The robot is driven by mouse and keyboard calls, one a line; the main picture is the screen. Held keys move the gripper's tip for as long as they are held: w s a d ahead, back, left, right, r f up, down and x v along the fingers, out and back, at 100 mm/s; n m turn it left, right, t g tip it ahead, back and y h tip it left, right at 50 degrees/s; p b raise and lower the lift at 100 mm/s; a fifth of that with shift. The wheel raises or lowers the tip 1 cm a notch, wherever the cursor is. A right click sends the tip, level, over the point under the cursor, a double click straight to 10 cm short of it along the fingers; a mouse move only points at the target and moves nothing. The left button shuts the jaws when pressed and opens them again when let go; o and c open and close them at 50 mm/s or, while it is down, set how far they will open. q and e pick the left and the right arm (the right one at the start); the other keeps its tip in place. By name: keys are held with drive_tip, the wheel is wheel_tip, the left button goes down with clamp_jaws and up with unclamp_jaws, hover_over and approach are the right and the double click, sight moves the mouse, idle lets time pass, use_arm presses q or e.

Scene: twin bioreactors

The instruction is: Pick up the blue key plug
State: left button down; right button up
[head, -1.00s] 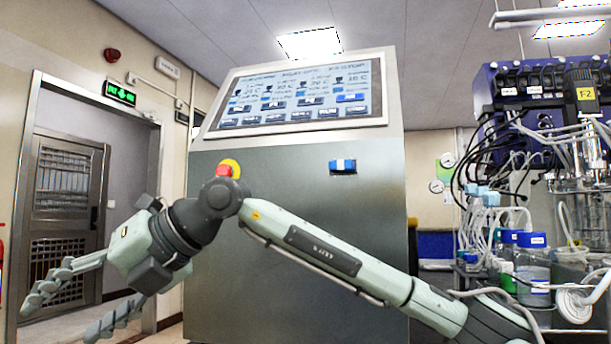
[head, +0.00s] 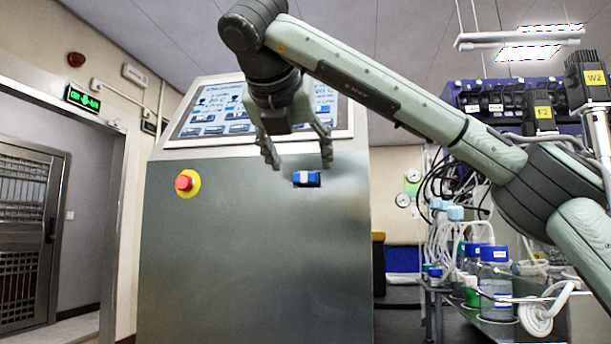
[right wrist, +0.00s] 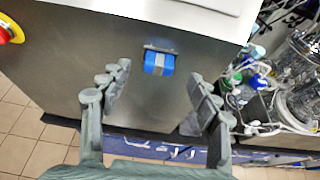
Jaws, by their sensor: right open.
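The blue key plug (head: 306,179) is a small blue block with a pale band in its middle. It sits on the grey front panel of the control cabinet, below the screen. It also shows in the right wrist view (right wrist: 159,63), ahead of and between the fingers. My right gripper (head: 298,163) is open and empty, its fingers pointing down near the plug in the head view. In the right wrist view its fingertips (right wrist: 160,82) stand apart on either side, short of the plug. I cannot tell the exact depth gap. My left gripper is not in view.
The control cabinet (head: 250,260) has a tilted screen (head: 210,110) and a red emergency button on a yellow ring (head: 187,183) left of the plug. At the right is a bench with blue-capped bottles (head: 494,285), tubing and equipment. The panel around the plug is clear.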

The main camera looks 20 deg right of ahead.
sight(305, 178)
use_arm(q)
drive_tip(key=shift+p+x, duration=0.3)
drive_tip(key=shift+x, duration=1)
use_arm(e)
drive_tip(key=shift+x, duration=1.85)
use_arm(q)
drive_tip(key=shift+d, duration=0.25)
use_arm(e)
drive_tip(key=shift+c, duration=0.6)
drive_tip(key=c, duration=1.1)
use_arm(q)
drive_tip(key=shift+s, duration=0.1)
